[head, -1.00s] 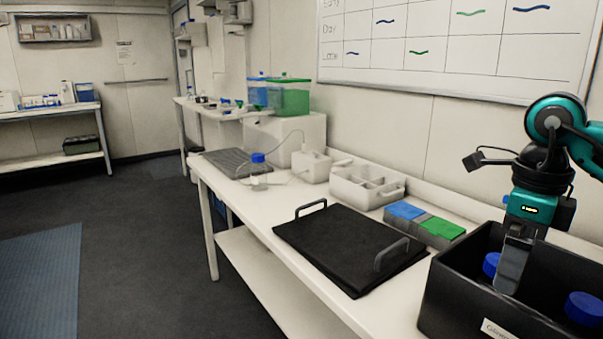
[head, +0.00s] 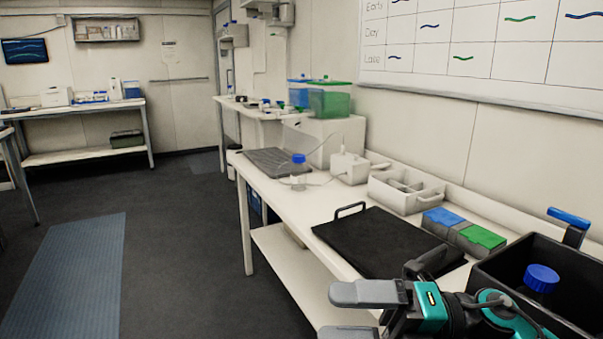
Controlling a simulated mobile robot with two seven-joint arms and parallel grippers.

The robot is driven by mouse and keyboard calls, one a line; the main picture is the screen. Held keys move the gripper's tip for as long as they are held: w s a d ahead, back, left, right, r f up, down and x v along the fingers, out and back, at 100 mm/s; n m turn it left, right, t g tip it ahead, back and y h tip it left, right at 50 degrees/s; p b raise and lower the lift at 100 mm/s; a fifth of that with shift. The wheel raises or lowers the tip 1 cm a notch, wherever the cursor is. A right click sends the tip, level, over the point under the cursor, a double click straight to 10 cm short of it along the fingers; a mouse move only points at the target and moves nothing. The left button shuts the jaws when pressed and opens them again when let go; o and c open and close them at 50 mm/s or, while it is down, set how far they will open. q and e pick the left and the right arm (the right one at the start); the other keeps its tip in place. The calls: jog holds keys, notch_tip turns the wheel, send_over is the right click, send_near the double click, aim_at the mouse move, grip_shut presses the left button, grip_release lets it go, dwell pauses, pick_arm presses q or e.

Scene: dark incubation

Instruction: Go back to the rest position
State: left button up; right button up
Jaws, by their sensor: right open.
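My right gripper (head: 342,312) is at the lower right of the head view, its two grey fingers spread apart and pointing left. It is open with nothing between the fingers. It shows in front of the near end of the bench (head: 277,208) and covers part of the black tray's near edge. My left gripper is not in view.
A black crate (head: 500,277) holding a blue-capped bottle (head: 540,280) stands right of my gripper. The black handled tray (head: 375,240), blue and green boxes (head: 480,238), a white divided caddy (head: 400,192) and another blue-capped bottle (head: 298,172) stand along the bench. The floor at left is clear.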

jog(key=w+d+f+m+t+h, duration=0.1)
jog(key=d+f+m+t+h, duration=0.2)
jog(key=m+t, duration=0.45)
jog(key=w+d+f+m+t+h+p, duration=0.15)
jog(key=f+m+t+h, duration=0.3)
jog(key=m, duration=0.55)
jog(key=w+d+f+m+t+h, duration=0.2)
jog(key=f+m+t, duration=0.25)
jog(key=m, duration=0.45)
jog(key=s+d+f+m+g+h, duration=0.2)
jog(key=s+f+m, duration=0.3)
jog(key=f, duration=0.4)
jog(key=s+d+f+m+g+h, duration=0.3)
jog(key=s+f+m+h, duration=0.2)
jog(key=s+f, duration=0.3)
jog(key=shift+d+f+g, duration=0.25)
jog(key=shift+f+g, duration=0.1)
jog(key=shift+f, duration=0.25)
